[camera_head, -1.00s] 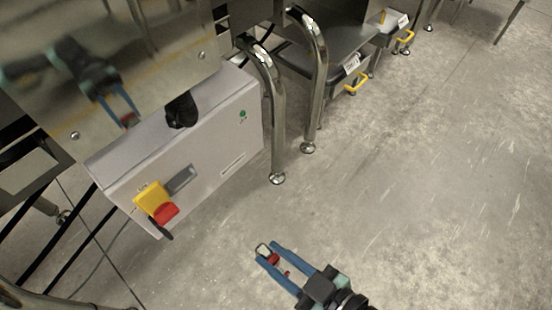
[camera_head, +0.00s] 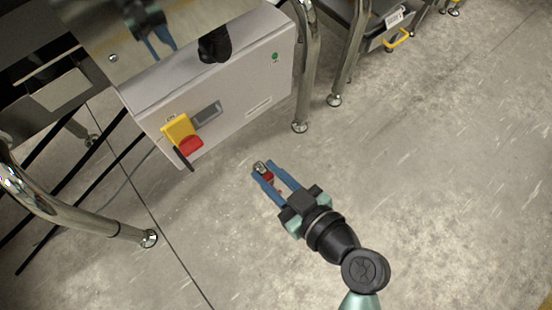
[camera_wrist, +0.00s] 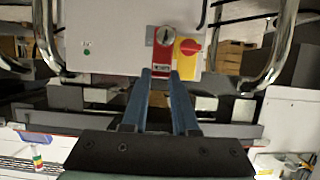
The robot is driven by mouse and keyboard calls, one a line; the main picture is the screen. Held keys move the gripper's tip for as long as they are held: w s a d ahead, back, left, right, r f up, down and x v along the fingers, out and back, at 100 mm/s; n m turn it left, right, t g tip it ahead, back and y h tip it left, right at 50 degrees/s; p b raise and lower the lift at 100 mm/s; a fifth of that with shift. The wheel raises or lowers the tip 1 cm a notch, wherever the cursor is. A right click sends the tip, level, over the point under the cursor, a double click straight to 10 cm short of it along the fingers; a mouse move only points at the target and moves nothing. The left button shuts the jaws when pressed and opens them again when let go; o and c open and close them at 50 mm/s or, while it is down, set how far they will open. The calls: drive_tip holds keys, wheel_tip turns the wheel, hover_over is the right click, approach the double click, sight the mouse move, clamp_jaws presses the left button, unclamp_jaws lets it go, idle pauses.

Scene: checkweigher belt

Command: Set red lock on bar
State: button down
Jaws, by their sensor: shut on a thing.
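The small red lock (camera_head: 268,176) has a silvery end and sits between the blue fingers of my gripper (camera_head: 263,170), which is shut on it. In the wrist view the red lock (camera_wrist: 156,60) shows just beyond the fingertips (camera_wrist: 160,76), with a round metal part at its top. A yellow plate with a red rotary switch (camera_head: 189,144) is on the front of the grey box, left of my gripper and apart from it in the head view. A short dark bar (camera_head: 183,158) sticks down beside the switch; the wrist view does not show it clearly.
The grey box (camera_head: 262,82) has a small display and a green button. Shiny metal legs (camera_head: 301,110) stand right of it and at the lower left. Yellow handles (camera_head: 397,39) show on units farther back. The concrete floor (camera_head: 440,180) around my arm is clear.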

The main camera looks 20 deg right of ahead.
drive_tip(key=shift+w+a+p, duration=0.55)
drive_tip(key=shift+w+a, duration=0.45)
drive_tip(key=shift+w, duration=2.1)
drive_tip(key=shift+w+a+p, duration=0.55)
drive_tip(key=shift+w+a, duration=0.5)
drive_tip(key=shift+w, duration=2.1)
drive_tip(key=shift+w+a+p, duration=0.55)
drive_tip(key=shift+w+a, duration=0.45)
drive_tip(key=shift+w, duration=2.1)
drive_tip(key=shift+w, duration=0.1)
drive_tip(key=shift+b, duration=0.35)
drive_tip(key=shift+f+b, duration=2.25)
drive_tip(key=shift+f, duration=0.05)
drive_tip(key=c, duration=0.6)
unclamp_jaws()
